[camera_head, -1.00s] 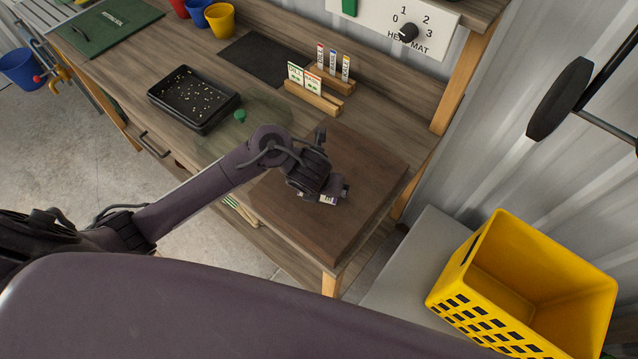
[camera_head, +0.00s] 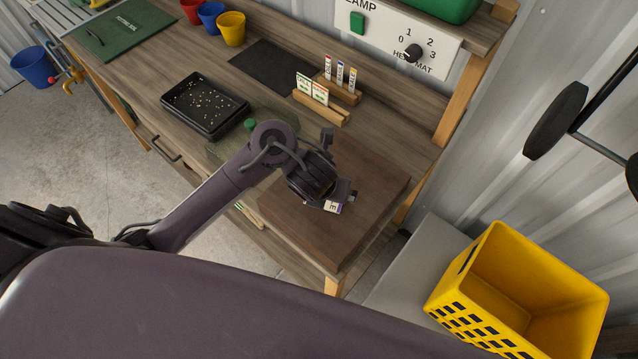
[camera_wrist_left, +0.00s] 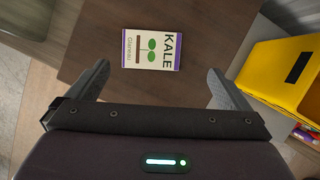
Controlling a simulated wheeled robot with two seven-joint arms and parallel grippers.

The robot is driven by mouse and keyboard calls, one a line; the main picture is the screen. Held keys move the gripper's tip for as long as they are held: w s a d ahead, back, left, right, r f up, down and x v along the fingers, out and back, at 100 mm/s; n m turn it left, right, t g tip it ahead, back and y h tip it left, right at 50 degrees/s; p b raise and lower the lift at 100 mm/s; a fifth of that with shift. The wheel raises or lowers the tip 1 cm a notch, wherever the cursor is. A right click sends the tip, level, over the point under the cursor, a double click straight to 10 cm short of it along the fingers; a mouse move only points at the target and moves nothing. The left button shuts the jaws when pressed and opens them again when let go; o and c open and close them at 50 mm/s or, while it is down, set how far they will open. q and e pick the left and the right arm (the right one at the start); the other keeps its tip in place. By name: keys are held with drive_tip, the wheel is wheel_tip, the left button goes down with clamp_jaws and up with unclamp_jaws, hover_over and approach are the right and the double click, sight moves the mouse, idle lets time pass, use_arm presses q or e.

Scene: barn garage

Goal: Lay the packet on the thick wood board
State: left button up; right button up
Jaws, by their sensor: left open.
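The packet (camera_wrist_left: 140,62) is white with purple ends, the word KALE and a green plant picture. In the left wrist view it lies flat on the thick brown wood board (camera_wrist_left: 90,35). In the head view only part of the packet (camera_head: 334,208) shows beside the gripper, on the board (camera_head: 375,190) at the bench's near right end. My left gripper (camera_wrist_left: 158,68) is open above the board, its fingers spread wide on either side of the packet and clear of it. In the head view my left gripper (camera_head: 338,192) hides some of the packet. My right gripper is not in view.
Left of the board are a green-knobbed clear lid (camera_head: 250,125) and a black seed tray (camera_head: 204,104). Wooden packet holders (camera_head: 322,108) stand behind it. A yellow crate (camera_head: 520,290) is at the lower right. Bare board surrounds the packet.

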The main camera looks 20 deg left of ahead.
use_arm(q)
drive_tip(key=shift+s+a+v, duration=0.15)
drive_tip(key=shift+v, duration=0.85)
drive_tip(key=shift+s+a+v, duration=0.1)
drive_tip(key=shift+a+v, duration=0.05)
drive_tip(key=shift+v, duration=0.85)
drive_tip(key=shift+a+f, duration=0.1)
